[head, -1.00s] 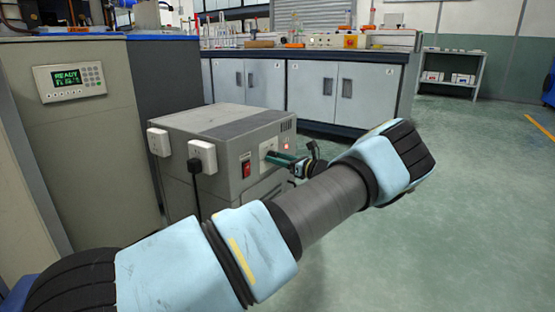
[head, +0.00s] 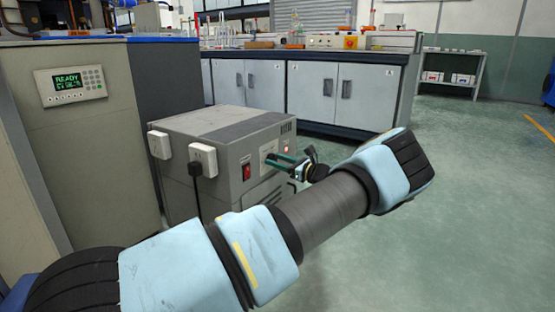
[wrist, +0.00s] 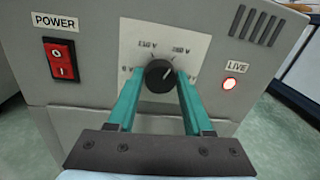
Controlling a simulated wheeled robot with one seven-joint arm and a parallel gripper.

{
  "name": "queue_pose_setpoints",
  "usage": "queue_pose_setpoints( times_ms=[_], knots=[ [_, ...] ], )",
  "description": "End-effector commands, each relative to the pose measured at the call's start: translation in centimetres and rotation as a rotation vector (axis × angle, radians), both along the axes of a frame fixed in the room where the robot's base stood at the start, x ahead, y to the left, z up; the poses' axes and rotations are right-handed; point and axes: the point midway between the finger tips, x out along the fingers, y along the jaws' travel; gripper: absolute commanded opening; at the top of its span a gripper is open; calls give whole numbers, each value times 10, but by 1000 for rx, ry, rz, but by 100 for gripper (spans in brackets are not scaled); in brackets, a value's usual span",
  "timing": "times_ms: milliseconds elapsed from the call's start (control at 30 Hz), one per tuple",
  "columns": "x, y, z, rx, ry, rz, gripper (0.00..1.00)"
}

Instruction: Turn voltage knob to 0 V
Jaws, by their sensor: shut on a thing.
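The black voltage knob (wrist: 160,76) sits on a white dial plate (wrist: 187,46) on the front of a grey box. Its white pointer line is angled up and to the right. The printed dial values are too small to read surely. My gripper (wrist: 160,79) is shut on the knob, one teal finger on each side. In the head view, my gripper (head: 272,158) reaches the box's front from the right, and the knob is hidden there.
The grey box (head: 217,120) has a red POWER switch (wrist: 61,60) left of the dial and a lit red LIVE lamp (wrist: 230,83) right of it. A panel with a green display (head: 69,82) stands at left. Open floor (head: 460,210) lies to the right.

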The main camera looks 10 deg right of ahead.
Motion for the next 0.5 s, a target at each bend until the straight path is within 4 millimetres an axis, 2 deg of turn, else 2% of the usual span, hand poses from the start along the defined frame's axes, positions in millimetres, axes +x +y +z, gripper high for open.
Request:
queue_pose_setpoints(
  times_ms=[500],
  knots=[
    [-1,0,-1,-343,-323,-2,0]
  ],
)
